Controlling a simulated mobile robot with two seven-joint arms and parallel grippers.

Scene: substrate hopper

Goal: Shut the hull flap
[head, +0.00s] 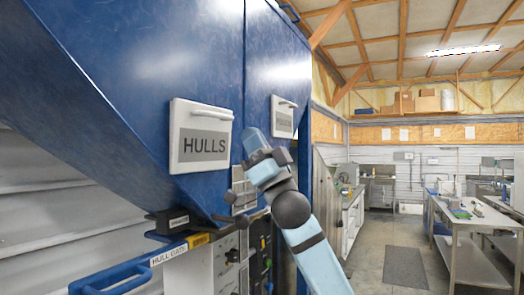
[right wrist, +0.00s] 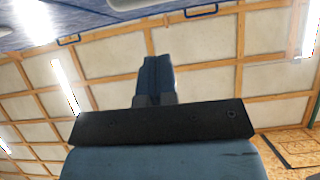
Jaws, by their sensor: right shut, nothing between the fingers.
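The hull flap (head: 202,121) is a white panel with a grey "HULLS" label and a bar handle along its top, on the blue hopper's face. It stands slightly proud of the wall; I cannot tell whether it is fully shut. My right gripper (head: 254,138) is just right of the flap, apart from it in the picture, fingers together and empty. Its closed blue fingers (right wrist: 156,76) point up in the right wrist view, where the flap cannot be identified for sure. My left gripper is not in view.
The blue hopper (head: 130,45) fills the left side. A second white flap (head: 284,117) is to the right, beyond my gripper. Below are a blue handle (head: 110,281) by a "HULL GATE" label and a control panel. A grey mat (head: 404,267) and workbench (head: 470,225) stand back right.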

